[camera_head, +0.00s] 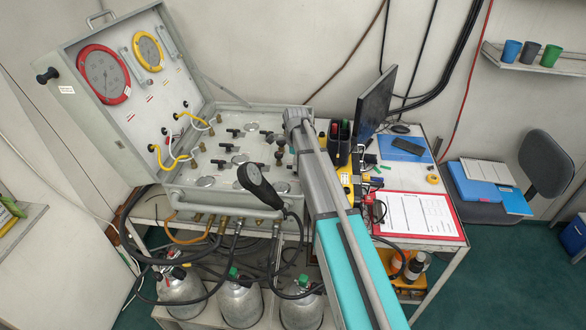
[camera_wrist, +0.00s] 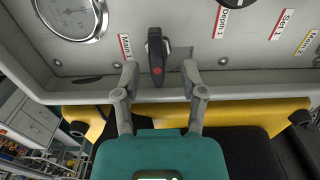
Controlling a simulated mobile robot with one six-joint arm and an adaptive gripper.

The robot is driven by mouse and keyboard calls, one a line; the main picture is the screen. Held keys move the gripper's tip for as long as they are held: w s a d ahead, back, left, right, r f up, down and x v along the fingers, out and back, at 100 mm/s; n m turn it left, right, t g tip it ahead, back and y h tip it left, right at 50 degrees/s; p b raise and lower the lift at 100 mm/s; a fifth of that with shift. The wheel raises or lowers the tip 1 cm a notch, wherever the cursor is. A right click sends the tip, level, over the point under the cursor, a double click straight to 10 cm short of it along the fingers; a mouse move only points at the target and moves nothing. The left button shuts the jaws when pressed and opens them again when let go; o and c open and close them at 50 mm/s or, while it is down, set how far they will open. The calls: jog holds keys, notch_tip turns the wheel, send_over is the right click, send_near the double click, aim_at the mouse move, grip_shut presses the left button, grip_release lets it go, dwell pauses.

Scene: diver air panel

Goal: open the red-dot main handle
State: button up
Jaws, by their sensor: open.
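The red-dot main handle (camera_wrist: 155,50) shows in the wrist view as a black lever on the grey panel (camera_wrist: 190,47), with a red dot near its lower end. It points up and down in that picture, beside a label reading "Main 1" (camera_wrist: 125,47). My gripper (camera_wrist: 159,70) is open, with one finger on each side of the handle's lower end and a gap to it on both sides. I cannot tell how deep the fingers reach. In the head view my arm covers the gripper and this handle.
The open panel case (camera_head: 180,205) stands on a bench with gauges in its lid. Several other black handles sit on its face. A black handset (camera_head: 260,187) lies at its front edge. Gas cylinders (camera_head: 240,300) stand below. A monitor (camera_head: 375,105) stands to the right.

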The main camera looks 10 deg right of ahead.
jog(key=shift+f, duration=0.3)
